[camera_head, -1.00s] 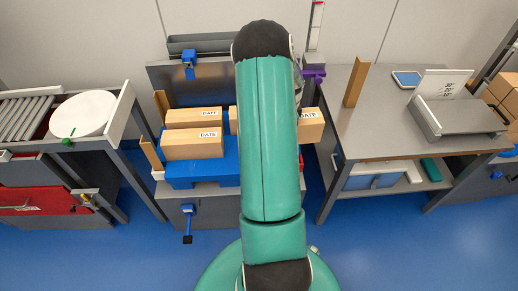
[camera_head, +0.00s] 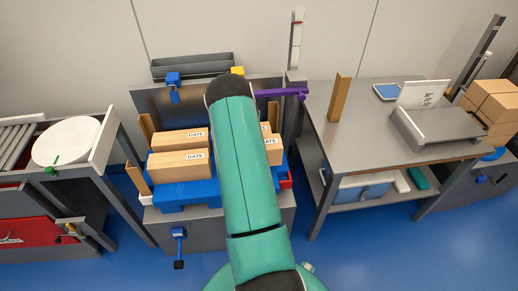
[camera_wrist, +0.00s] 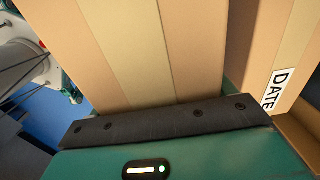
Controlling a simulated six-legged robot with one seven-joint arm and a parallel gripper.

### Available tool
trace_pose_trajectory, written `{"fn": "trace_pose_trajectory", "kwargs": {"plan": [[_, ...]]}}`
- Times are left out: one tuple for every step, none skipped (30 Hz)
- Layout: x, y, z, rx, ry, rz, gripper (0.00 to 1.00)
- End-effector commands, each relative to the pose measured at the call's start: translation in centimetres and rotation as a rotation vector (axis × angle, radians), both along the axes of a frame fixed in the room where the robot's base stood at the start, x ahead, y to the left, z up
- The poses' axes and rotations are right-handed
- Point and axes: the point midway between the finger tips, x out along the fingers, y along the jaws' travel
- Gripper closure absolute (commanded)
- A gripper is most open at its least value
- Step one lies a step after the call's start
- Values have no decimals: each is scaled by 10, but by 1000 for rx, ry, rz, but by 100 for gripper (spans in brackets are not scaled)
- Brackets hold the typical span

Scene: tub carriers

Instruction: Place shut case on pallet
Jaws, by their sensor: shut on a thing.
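The blue pallet (camera_head: 188,194) lies on a grey stand left of centre. Two tan cartons labelled DATE, a rear one (camera_head: 178,140) and a front one (camera_head: 180,167), sit on its left side. More tan carton (camera_head: 273,151) shows just right of my arm, over the pallet's right side; my arm hides most of it. In the wrist view my gripper (camera_wrist: 165,121) is shut on a taped tan case (camera_wrist: 135,55), whose face fills the middle. A DATE-labelled carton (camera_wrist: 268,50) stands close at its right. Whether the held case touches the pallet is hidden.
Upright brown corner guides (camera_head: 137,182) stand at the pallet's left. A purple bar (camera_head: 282,93) projects behind it at right. A grey table (camera_head: 375,135) with a printer-like unit stands right, and a bench with a white disc (camera_head: 66,141) stands left.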

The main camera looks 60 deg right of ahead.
Motion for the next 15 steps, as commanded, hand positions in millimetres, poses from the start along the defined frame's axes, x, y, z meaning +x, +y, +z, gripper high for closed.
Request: {"fn": "trace_pose_trajectory", "kwargs": {"plan": [[6,0,-5,-2,-2,2,88],[8,0,-7,-2,-2,2,88],[11,0,-10,-3,-3,2,88],[12,0,-11,-4,-3,1,88],[13,0,-12,-3,-3,1,88],[14,0,-14,-3,-3,0,88],[15,0,-15,-3,-3,0,88],[16,1,-16,-3,-3,1,88],[18,1,-18,-3,-3,1,88],[20,1,-20,-3,-3,2,88],[22,2,-23,-3,-3,2,88],[24,3,-27,-2,-3,2,88],[22,2,-32,-2,-1,1,88],[22,2,-36,-2,-1,1,88],[22,2,-42,-2,-1,1,88]]}}
